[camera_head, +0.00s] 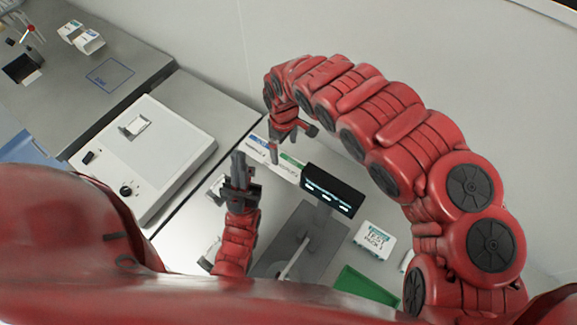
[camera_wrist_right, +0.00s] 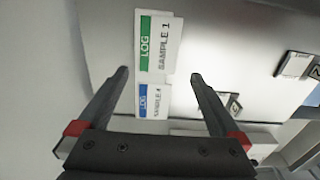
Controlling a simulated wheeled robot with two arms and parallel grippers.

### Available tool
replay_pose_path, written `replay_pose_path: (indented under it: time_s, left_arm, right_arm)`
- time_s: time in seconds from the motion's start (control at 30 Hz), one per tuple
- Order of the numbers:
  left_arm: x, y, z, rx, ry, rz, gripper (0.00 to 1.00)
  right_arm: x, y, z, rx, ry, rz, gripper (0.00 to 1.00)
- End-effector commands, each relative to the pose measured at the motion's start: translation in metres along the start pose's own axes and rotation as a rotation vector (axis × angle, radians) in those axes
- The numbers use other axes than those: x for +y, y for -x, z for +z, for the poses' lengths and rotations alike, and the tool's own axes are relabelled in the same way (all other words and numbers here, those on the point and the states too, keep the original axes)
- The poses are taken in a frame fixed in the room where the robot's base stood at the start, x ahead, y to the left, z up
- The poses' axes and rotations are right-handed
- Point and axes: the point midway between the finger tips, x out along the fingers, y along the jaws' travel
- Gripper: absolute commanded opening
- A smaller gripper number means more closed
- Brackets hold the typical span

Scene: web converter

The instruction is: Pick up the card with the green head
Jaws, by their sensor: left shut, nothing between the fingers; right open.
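The card with the green head (camera_head: 291,161), a white card, lies on the light surface near the middle of the head view. It also shows in the right wrist view (camera_wrist_right: 165,45), reading "LOG" and "SAMPLE 1". A similar card with a blue head (camera_head: 257,143) lies beside it, and below it in the wrist view (camera_wrist_right: 155,102). My right gripper (camera_head: 293,145) is open and empty above the cards. In the wrist view its fingertips (camera_wrist_right: 160,75) frame the area where the two cards meet. My left gripper (camera_head: 238,155) is shut and empty, left of the cards.
A black display (camera_head: 332,190) on a stand is close to the green-headed card. A white device (camera_head: 143,155) with a knob stands on the left. A white labelled box (camera_head: 374,238) and a green tray (camera_head: 366,287) are at the lower right. A wall (camera_head: 340,35) rises behind.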

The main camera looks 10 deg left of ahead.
Motion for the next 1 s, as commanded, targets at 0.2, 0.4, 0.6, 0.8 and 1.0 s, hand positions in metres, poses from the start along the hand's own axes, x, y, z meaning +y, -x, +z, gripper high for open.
replay_pose_path:
  time_s: [0.2,0.4,0.6,0.8,1.0]
  left_arm:
    - [0.0,0.007,0.001,0.0,0.0,0.0,0.0]
    - [0.001,0.016,0.003,0.0,0.0,0.0,0.0]
    - [0.002,0.043,0.007,0.0,0.0,0.0,0.0]
    - [0.002,0.048,0.008,0.0,0.0,0.0,0.0]
    - [0.002,0.047,0.008,0.0,0.0,0.0,0.0]
  right_arm:
    - [-0.001,-0.032,0.001,-0.002,-0.001,-0.002,1.0]
    - [0.001,-0.044,0.001,-0.001,-0.002,0.001,1.0]
    - [0.002,-0.078,0.002,-0.002,-0.001,0.001,1.0]
    - [0.003,-0.087,0.002,-0.001,-0.002,0.002,1.0]
    - [0.003,-0.085,0.002,-0.001,-0.002,0.002,0.87]
